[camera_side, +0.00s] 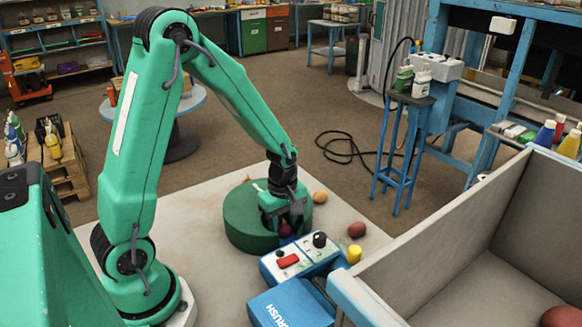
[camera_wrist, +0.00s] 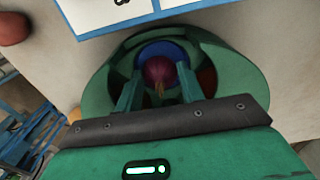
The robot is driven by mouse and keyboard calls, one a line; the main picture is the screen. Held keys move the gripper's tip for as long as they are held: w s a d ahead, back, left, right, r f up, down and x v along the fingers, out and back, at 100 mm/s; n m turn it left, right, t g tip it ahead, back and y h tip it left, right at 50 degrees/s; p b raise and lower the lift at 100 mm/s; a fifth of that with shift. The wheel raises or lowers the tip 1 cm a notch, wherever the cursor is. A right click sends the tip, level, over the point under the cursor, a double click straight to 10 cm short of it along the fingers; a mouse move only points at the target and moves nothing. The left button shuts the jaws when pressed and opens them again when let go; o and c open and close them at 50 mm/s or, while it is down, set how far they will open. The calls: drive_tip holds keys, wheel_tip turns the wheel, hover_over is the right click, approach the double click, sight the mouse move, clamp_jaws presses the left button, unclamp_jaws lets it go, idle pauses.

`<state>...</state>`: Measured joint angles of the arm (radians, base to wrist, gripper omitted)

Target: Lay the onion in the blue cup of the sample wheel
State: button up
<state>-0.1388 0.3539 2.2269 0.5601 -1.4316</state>
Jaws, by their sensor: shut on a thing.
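The onion is a reddish-purple ball with a tan tuft (camera_wrist: 160,73), held between the two fingers of my gripper (camera_wrist: 158,84) in the wrist view. In the side view the onion (camera_side: 286,230) shows as a small purple patch under my gripper (camera_side: 285,222). The sample wheel (camera_side: 245,232) is a green drum on the table; its rim (camera_wrist: 97,82) also shows in the wrist view. The blue cup (camera_wrist: 160,47) shows as a blue arc behind the onion. The onion overlaps the cup from above; whether it touches the cup's bottom I cannot tell.
A white-and-blue control box (camera_side: 296,258) with a red switch and black knob stands close to the wheel's front right. A red-brown ball (camera_side: 357,230) and a tan one (camera_side: 320,197) lie on the table. A large grey bin (camera_side: 470,230) fills the right.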

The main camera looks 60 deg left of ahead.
drive_tip(key=o, duration=0.7)
drive_tip(key=shift+f, duration=0.1)
drive_tip(key=shift+c, duration=0.2)
wheel_tip(320, 180, up, 12)
idle(0.6)
drive_tip(key=shift+r, duration=0.2)
drive_tip(key=s+d+r+m+t, duration=0.2)
drive_tip(key=s+r+m, duration=0.3)
drive_tip(key=m, duration=0.4)
drive_tip(key=s+d+r+m+t, duration=0.3)
drive_tip(key=s+r+m, duration=0.2)
drive_tip(key=s+m, duration=0.2)
drive_tip(key=shift+s+m+t, duration=0.15)
drive_tip(key=shift+m+t, duration=0.15)
drive_tip(key=shift+m, duration=0.7)
